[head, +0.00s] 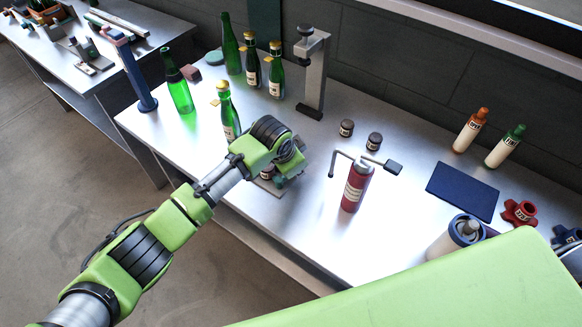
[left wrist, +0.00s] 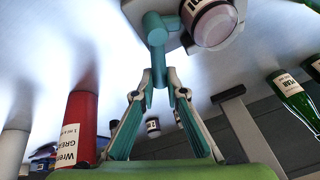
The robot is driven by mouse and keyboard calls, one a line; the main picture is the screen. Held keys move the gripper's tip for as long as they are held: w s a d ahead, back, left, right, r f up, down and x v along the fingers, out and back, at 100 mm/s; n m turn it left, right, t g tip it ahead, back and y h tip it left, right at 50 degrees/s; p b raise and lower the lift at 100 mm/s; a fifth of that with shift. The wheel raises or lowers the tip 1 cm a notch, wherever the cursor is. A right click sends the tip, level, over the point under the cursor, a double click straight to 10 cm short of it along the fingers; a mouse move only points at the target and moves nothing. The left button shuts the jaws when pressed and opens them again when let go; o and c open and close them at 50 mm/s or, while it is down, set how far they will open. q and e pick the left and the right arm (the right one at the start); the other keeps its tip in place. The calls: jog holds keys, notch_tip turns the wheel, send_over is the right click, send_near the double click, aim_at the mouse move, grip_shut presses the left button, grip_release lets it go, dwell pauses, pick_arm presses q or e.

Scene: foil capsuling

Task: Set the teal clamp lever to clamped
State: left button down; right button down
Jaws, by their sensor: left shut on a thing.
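The teal clamp lever (left wrist: 156,45) stands out in the left wrist view, running from its round pivot down to my fingertips. A bit of teal (head: 281,182) also shows under my gripper in the head view. My left gripper (left wrist: 159,82) is shut on the lever's end. In the head view the left gripper (head: 290,165) hides most of the clamp. The lever's exact setting is hard to tell. My right gripper is not in view.
A red labelled cylinder (head: 352,190) with a grey bar handle stands right of the gripper. A green bottle (head: 228,112) is close behind the arm. A grey post stand (head: 315,80) rises at the back. Two small dark jars (head: 346,128) stand between. A blue mat (head: 462,192) lies right.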

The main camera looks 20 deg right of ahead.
pick_arm(q)
jog(key=shift+w+n, duration=0.2)
jog(key=shift+n, duration=0.3)
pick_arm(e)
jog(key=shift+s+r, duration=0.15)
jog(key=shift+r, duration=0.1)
pick_arm(q)
jog(key=c, duration=2)
grip_release()
jog(key=shift+a, duration=0.1)
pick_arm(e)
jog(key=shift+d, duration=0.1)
pick_arm(q)
jog(key=shift+r, duration=0.1)
jog(key=v, duration=1.1)
jog(key=shift+s+r, duration=0.25)
jog(key=shift+r, duration=0.1)
